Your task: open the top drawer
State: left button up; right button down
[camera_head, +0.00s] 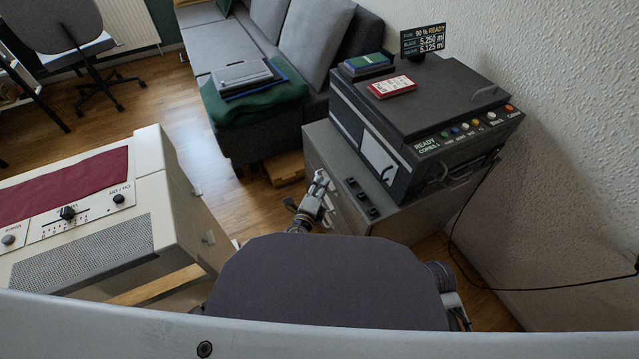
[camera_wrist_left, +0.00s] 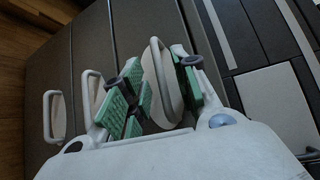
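The grey drawer cabinet (camera_head: 313,146) stands under the printer. In the left wrist view it lies sideways, with the top drawer (camera_wrist_left: 138,22) nearest the printer. This drawer looks flush with the fronts beside it. Its pale loop handle (camera_wrist_left: 160,75) lies between the green-padded fingers of my left gripper (camera_wrist_left: 160,92). The fingers are apart, one on each side of the handle; I cannot tell whether either touches it. In the head view my left gripper (camera_head: 319,187) is at the cabinet front. Part of my right arm shows at lower right; its fingers are not clear.
Two lower handles, a middle one (camera_wrist_left: 91,95) and a bottom one (camera_wrist_left: 54,116), stick out beside the left gripper. A printer (camera_head: 430,110) sits on the cabinet. A cream piano-like unit (camera_head: 160,190) stands left and a sofa (camera_head: 255,60) behind. Wooden floor (camera_head: 215,185) lies between them.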

pick_arm(q)
grip_shut()
dwell(0.5)
